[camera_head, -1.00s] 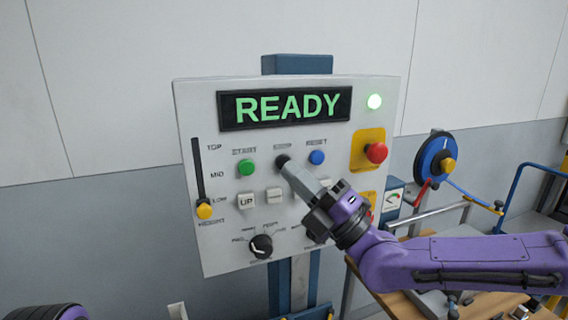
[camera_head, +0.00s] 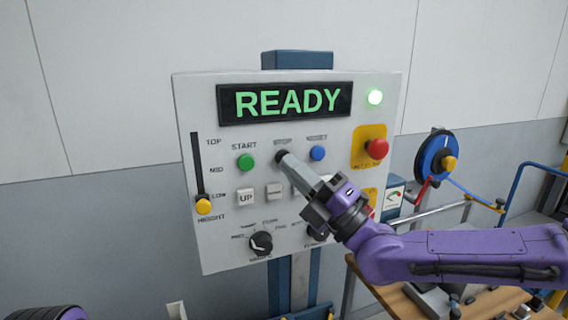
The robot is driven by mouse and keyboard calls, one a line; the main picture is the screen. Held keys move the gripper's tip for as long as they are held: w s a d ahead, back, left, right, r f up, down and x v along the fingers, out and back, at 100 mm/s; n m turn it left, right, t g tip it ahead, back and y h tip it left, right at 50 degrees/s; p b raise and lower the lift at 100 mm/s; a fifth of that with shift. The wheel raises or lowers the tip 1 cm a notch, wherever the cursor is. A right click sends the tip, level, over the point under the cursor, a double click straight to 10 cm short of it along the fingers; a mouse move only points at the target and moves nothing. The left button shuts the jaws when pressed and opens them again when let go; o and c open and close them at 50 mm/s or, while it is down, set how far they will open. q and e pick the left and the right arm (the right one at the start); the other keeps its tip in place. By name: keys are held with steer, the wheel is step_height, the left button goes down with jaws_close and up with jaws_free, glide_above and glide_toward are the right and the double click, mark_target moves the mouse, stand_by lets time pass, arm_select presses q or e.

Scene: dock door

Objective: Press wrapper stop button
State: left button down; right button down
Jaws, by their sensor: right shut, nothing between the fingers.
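The control panel (camera_head: 220,135) stands upright on a blue post. Its display (camera_head: 285,103) reads READY in green. The STOP label (camera_head: 283,139) shows between START and RESET. My right gripper (camera_head: 282,157) is shut and empty, its tip over the spot under that label. The tip hides the stop button, and I cannot tell whether it touches it. The green START button (camera_head: 246,162) is left of the tip and the blue RESET button (camera_head: 317,153) is right of it. Of my left arm, only a purple part shows at the bottom left corner; its gripper is out of view.
A yellow slider knob (camera_head: 204,207) and a black dial (camera_head: 261,243) are lower left.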

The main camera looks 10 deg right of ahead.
steer(key=shift+w+a+b, duration=0.1)
steer(key=shift+w+b, duration=0.35)
stand_by(0.7)
stand_by(0.4)
steer(key=shift+s+d+b, duration=0.2)
steer(key=shift+s+b, duration=0.25)
steer(key=shift+s, duration=0.45)
steer(key=s, duration=0.2)
steer(key=s+d+b, duration=0.1)
steer(key=s, duration=0.1)
steer(key=shift+s, duration=0.4)
